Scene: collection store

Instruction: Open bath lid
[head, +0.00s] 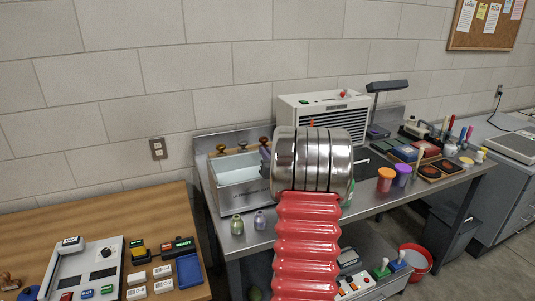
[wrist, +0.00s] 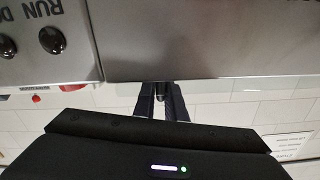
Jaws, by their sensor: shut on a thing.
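The bath (head: 240,190) is a rectangular stainless steel tank on the steel bench, left of my arm in the head view. A pale surface shows inside its rim; its right end is hidden by my arm. In the wrist view a broad plain grey metal sheet (wrist: 215,45), which looks like the bath lid, fills the upper right. My gripper (wrist: 165,98) is at the sheet's lower edge, its fingers close together on a small dark part, probably the lid's handle. In the head view my arm mostly hides the gripper and the held part.
A white louvred unit (head: 325,108) stands behind my arm. Two small bottles (head: 237,225) stand at the bench's front edge. Orange (head: 385,179) and purple jars stand on the right. A grey panel with black knobs (wrist: 52,40) lies left of the sheet. A wooden table (head: 150,215) is at left.

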